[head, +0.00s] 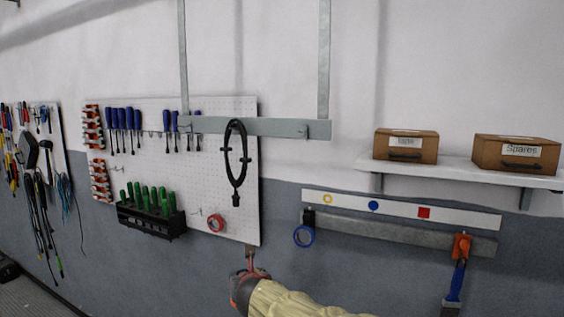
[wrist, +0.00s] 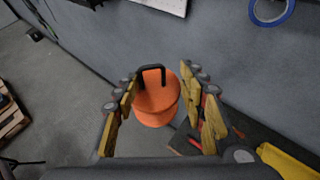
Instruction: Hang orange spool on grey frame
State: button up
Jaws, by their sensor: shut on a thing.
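My gripper is shut on the spool, with a yellow-padded finger on either side. In the head view my arm comes in at the bottom centre, and I cannot make out the spool there. A grey frame (head: 285,128), a crossbar with two uprights, is on the wall at upper centre in the head view, above my arm. A black loop (head: 237,160) hangs from its crossbar.
A pegboard (head: 215,165) with screwdrivers and a red tape roll (head: 216,223) is behind the crossbar. At right, a grey rail (head: 390,233) carries a blue ring (head: 304,236) and an orange clamp (head: 462,246). Above it, a shelf (head: 460,170) holds two boxes.

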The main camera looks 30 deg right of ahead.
jog(key=s+d+r+m+g+h+p, duration=0.15)
jog(key=r+p, duration=0.25)
jog(key=r, duration=0.7)
jog(key=s+r+m+h+p, duration=0.3)
jog(key=r, duration=0.9)
jog(key=m+g+h+p, duration=0.3)
jog(key=m+g+p, duration=0.15)
jog(key=p, duration=0.25)
send_near(301, 133)
jog(key=s+a+f, duration=0.1)
jog(key=s+f, duration=0.2)
jog(key=f, duration=0.1)
jog(key=shift+w+d+f+p, duration=0.15)
jog(key=shift+w+d+p, duration=0.2)
jog(key=shift+w+d, duration=0.8)
jog(key=shift+w+d+f+p, duration=0.15)
jog(key=shift+w+d+p, duration=0.2)
jog(key=shift+w+d, duration=0.85)
jog(key=shift+w+d+f+p, duration=0.15)
jog(key=shift+w+d+p, duration=0.35)
jog(key=shift+d, duration=1.1)
jog(key=shift+w+d+f+b, duration=0.4)
jog(key=shift+w+d+f, duration=0.05)
jog(key=shift+w+d, duration=0.1)
jog(key=o, duration=1.5)
jog(key=shift+o, duration=0.7)
jog(key=shift+a, duration=0.15)
